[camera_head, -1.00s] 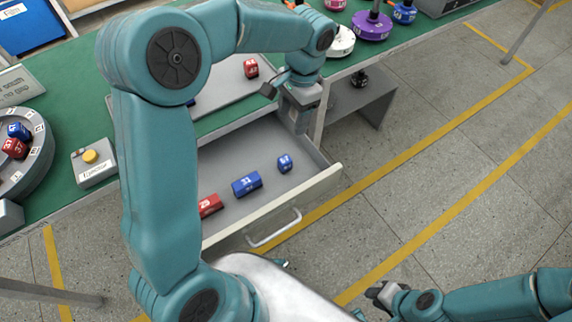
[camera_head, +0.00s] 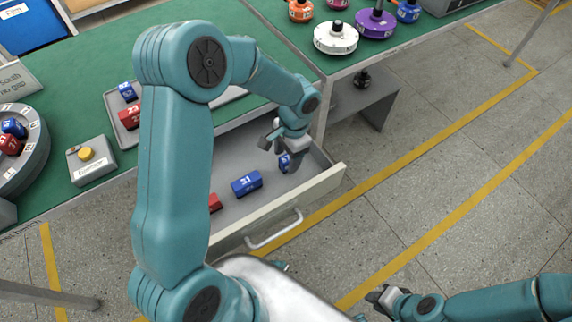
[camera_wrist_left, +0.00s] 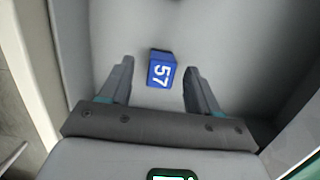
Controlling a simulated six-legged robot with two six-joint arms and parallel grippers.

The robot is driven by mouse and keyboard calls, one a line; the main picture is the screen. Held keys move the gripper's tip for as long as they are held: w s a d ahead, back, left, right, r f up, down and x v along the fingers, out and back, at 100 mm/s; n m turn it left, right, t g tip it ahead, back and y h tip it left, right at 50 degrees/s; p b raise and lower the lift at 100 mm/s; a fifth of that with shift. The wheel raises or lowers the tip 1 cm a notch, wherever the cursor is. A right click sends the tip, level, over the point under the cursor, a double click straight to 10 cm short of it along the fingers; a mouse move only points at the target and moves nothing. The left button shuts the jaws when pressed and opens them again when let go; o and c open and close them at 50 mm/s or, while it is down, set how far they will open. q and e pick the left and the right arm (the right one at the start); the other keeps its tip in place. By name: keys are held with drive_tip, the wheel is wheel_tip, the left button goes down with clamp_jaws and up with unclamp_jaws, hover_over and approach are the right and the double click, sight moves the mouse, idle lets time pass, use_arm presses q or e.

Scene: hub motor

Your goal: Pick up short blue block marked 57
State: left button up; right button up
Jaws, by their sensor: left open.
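The short blue block marked 57 (camera_head: 284,162) lies in the open drawer (camera_head: 262,208), partly covered by my left gripper (camera_head: 288,154) in the head view. In the left wrist view the block (camera_wrist_left: 161,69) shows its white 57 and lies between the two fingers of my left gripper (camera_wrist_left: 159,66), with a gap on each side. The left gripper is open and empty, pointing down over the block. My right gripper (camera_head: 381,297) is at the lower right, far from the drawer, and its jaws are too small to read.
A longer blue block marked 31 (camera_head: 246,184) lies left of the 57 block, and a red block (camera_head: 215,203) is partly hidden behind my arm. The drawer's front wall and handle (camera_head: 274,230) are near. A tray with blocks (camera_head: 122,118) is on the green table.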

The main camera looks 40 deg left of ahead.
use_arm(q)
drive_tip(key=shift+a+f, duration=0.1)
drive_tip(key=shift+f, duration=0.8)
drive_tip(key=shift+s, duration=0.1)
drive_tip(key=c, duration=1.1)
drive_tip(key=shift+r, duration=0.1)
drive_tip(key=shift+c, duration=0.2)
